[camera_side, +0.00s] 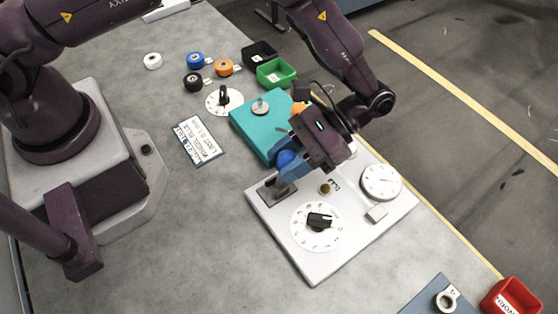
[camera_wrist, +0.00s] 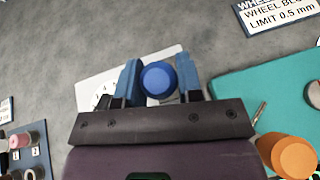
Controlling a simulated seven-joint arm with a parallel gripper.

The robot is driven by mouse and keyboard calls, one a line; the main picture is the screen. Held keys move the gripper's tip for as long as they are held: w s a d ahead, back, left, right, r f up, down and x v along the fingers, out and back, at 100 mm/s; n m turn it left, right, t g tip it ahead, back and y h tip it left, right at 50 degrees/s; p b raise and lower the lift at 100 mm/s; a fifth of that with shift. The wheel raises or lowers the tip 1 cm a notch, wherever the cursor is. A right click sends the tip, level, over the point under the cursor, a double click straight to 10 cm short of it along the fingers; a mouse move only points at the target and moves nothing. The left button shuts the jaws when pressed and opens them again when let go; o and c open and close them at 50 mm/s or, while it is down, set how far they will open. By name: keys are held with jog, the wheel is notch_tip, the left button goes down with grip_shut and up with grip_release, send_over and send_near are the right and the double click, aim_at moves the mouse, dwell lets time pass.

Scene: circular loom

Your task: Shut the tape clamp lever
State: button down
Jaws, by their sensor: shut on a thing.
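The tape clamp lever ends in a round blue knob (camera_side: 286,158), which also shows in the wrist view (camera_wrist: 158,78). In the side view the knob is above a small dark grey base (camera_side: 273,193) at the far left corner of the white panel (camera_side: 312,262). My gripper (camera_side: 289,165) has its blue fingers on either side of the knob and is shut on it. In the wrist view the knob sits between the two fingertips (camera_wrist: 159,82). The lever's shaft is mostly hidden by the fingers, so I cannot tell its exact tilt.
Bare table lies left of the panel.

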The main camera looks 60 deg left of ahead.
jog(key=shift+w+f+g, duration=0.2)
jog(key=shift+w+g, duration=0.35)
jog(key=shift+g, duration=0.35)
jog(key=c, duration=0.8)
grip_release()
jog(key=shift+r, duration=0.55)
jog(key=r, duration=0.2)
jog(key=shift+s+a+r, duration=0.15)
jog(key=shift+s+r, duration=0.05)
jog(key=shift+r, duration=0.2)
jog(key=s+a+r, duration=0.2)
jog(key=s+r, duration=0.1)
jog(key=s+a+r, duration=0.3)
jog(key=s, duration=0.1)
jog(key=s+a+r, duration=0.2)
jog(key=s+r, duration=0.1)
jog(key=s, duration=0.1)
jog(key=shift+a, duration=0.4)
